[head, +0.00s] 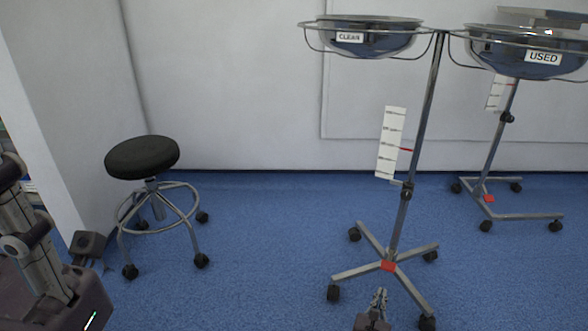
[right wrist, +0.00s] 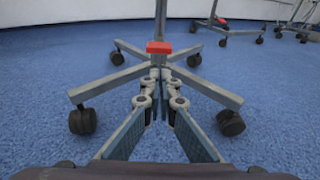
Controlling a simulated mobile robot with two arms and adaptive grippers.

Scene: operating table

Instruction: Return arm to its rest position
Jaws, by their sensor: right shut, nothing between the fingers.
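My right gripper (head: 379,295) shows at the bottom of the head view, right of centre, in front of the wheeled base of the CLEAN stand (head: 389,266). Its fingers are shut with nothing between them. In the right wrist view the closed fingers (right wrist: 159,92) point toward the stand's base and red hub (right wrist: 159,47); whether they touch it I cannot tell. My left arm (head: 35,245) is at the left edge of the head view. A dark part beside it looks like my left gripper (head: 87,246), too small to show whether its fingers are open.
The CLEAN basin (head: 349,38) tops the near stand and the USED basin (head: 543,58) the one at right. A black stool (head: 142,158) stands at left by the white wall (head: 230,90). Blue floor (head: 265,250) is clear between stool and stand.

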